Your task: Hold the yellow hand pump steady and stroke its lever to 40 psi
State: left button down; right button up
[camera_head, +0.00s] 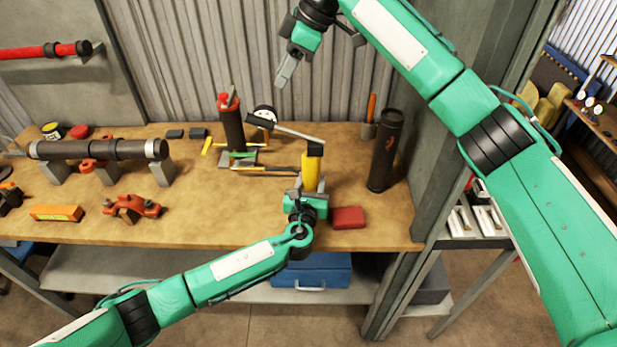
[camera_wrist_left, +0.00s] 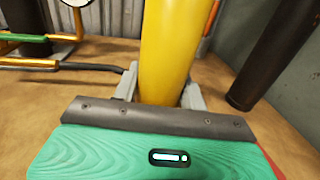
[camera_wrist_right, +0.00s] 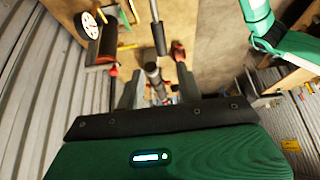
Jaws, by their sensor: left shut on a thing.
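The yellow hand pump (camera_head: 311,172) stands upright on the workbench, with a black head on top. Its grey lever (camera_head: 300,134) slopes up to the left and ends in a black grip (camera_head: 260,121), beside a white dial gauge (camera_head: 265,111). The dial is too small to read. My left gripper (camera_head: 308,190) is shut around the pump's lower body; the yellow barrel (camera_wrist_left: 175,50) fills the left wrist view between its fingers. My right gripper (camera_head: 285,76) is open and empty, above and behind the lever. The lever (camera_wrist_right: 156,25) also shows beyond its fingers in the right wrist view.
A black cylinder (camera_head: 386,150) stands right of the pump, and a red-topped dark cylinder (camera_head: 231,122) to its left. A red block (camera_head: 348,217) lies by the front edge. A dark pipe (camera_head: 100,149) rests on supports at left. Corrugated wall (camera_head: 180,60) stands close behind.

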jog(key=shift+a+f, duration=0.1)
jog(key=shift+a, duration=0.15)
jog(key=c, duration=0.6)
jog(key=a+h, duration=0.1)
jog(key=a, duration=0.1)
jog(key=a+f+h, duration=0.1)
jog(key=a+h, duration=0.1)
jog(key=a+f+h, duration=0.1)
jog(key=a, duration=0.1)
jog(key=shift+a, duration=0.1)
grip_shut()
jog(key=shift+a+h, duration=0.3)
jog(key=shift+h, duration=0.4)
jog(key=shift+a+r+h, duration=0.25)
jog(key=shift+r+h, duration=0.3)
jog(key=shift+h, duration=0.25)
